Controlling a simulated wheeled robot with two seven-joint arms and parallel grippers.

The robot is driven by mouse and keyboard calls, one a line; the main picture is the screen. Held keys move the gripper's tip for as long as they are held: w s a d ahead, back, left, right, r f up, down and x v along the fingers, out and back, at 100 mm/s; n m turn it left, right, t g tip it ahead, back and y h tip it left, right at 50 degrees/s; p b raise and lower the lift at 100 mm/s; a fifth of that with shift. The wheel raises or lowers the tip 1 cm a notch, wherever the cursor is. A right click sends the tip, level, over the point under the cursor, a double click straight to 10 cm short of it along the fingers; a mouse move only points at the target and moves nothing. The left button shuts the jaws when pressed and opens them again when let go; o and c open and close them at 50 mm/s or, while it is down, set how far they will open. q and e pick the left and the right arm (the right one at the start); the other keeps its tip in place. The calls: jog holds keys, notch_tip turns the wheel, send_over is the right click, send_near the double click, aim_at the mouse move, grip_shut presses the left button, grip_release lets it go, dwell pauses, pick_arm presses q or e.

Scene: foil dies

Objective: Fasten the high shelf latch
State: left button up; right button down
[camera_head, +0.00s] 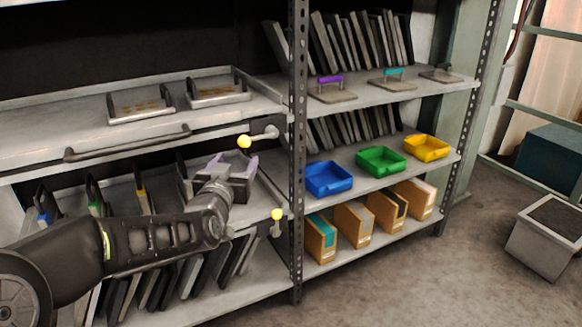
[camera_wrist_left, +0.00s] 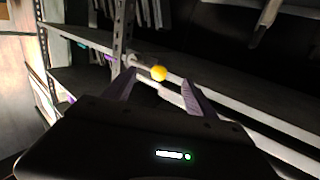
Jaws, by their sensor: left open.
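The high latch (camera_head: 262,135) is a grey lever with a yellow ball knob (camera_head: 244,141), mounted by the perforated post at the right end of the high pull-out shelf (camera_head: 50,152). Its lever points left from the post side. A similar lower latch has a yellow knob (camera_head: 277,214) pointing up. My left gripper (camera_head: 233,160) is open and empty, just below and left of the high knob. In the left wrist view, a yellow knob (camera_wrist_left: 158,73) shows between the spread fingertips of my left gripper (camera_wrist_left: 158,78), apparently beyond them. My right gripper is out of view.
The perforated post (camera_head: 297,150) stands close right of the latches. Dark upright plates fill the shelf below my left arm. Blue (camera_head: 328,179), green (camera_head: 381,161) and yellow (camera_head: 427,148) bins sit right of the post. A grey box (camera_head: 545,240) stands on the floor.

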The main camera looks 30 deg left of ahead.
aim_at(245, 144)
pick_arm(q)
jog(key=shift+w+d+r+m, duration=0.1)
jog(key=shift+d+r+m, duration=0.05)
jog(key=shift+r+m, duration=0.15)
jog(key=shift+w+d+r+m, duration=0.1)
jog(key=shift+r+m, duration=0.1)
jog(key=shift+r, duration=0.15)
jog(key=shift+w, duration=0.1)
jog(key=b+x, duration=0.1)
jog(key=x, duration=0.6)
jog(key=shift+w+a, duration=0.2)
jog(key=shift+w, duration=0.1)
grip_shut()
jog(key=shift+r, duration=0.1)
dwell(0.5)
